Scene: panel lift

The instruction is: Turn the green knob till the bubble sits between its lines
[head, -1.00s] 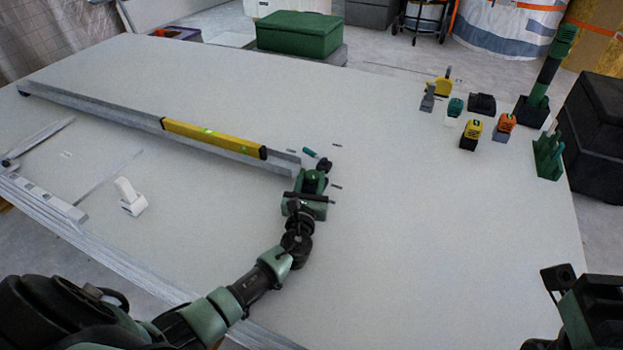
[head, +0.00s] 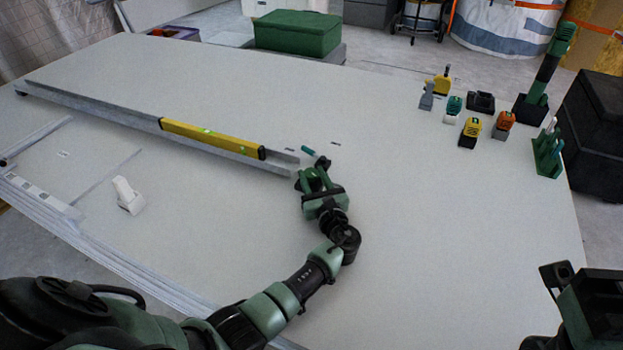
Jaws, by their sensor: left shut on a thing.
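A yellow spirit level (head: 210,138) lies on a long grey metal rail (head: 95,104) that runs from the far left to the middle of the table. Its green vial (head: 207,131) shows, but the bubble is too small to read against its lines. My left gripper (head: 312,180) is at the rail's right end, its fingers shut on the green knob, which they mostly hide. A dark part with a teal handle (head: 309,151) sits just beyond the fingers. My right gripper (head: 572,292) is at the bottom right, partly cut off, away from the rail.
A white clamp-like piece (head: 128,195) stands at left. Several small tools and batteries (head: 470,132) stand at the back right, beside a green holder (head: 547,155). A green case (head: 298,33) is beyond the far edge.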

